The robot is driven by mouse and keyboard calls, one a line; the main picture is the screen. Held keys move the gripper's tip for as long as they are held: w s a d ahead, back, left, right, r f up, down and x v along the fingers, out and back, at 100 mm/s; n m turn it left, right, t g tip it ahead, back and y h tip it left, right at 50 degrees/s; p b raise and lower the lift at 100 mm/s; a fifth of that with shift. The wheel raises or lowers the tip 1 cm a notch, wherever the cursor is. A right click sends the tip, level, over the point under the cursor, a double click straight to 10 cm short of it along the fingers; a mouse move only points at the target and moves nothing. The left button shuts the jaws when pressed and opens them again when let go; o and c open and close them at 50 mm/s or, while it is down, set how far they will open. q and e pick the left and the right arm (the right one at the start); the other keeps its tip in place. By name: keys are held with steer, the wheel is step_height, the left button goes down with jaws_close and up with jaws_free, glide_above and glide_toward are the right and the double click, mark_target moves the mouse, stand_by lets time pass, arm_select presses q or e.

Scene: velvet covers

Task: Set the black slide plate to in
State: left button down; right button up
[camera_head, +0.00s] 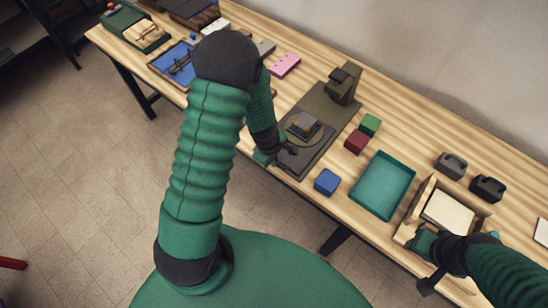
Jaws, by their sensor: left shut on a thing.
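A dark fixture stands mid-table, with a brown-grey base (340,112) and an upright post (343,84) at its back. The black slide plate (308,158) lies at its front end, towards the table's front edge.
A blue block (327,182), red block (355,141) and green block (370,125) stand right of the fixture. Beyond them are a teal tray (382,186), the wooden box (472,206) and two dark handled objects (451,165). A pink piece (285,65) lies behind left.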

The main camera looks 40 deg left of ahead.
mark_target(292, 141)
arm_select(q)
steer(key=shift+w+a, duration=0.1)
steer(key=shift+a, duration=0.35)
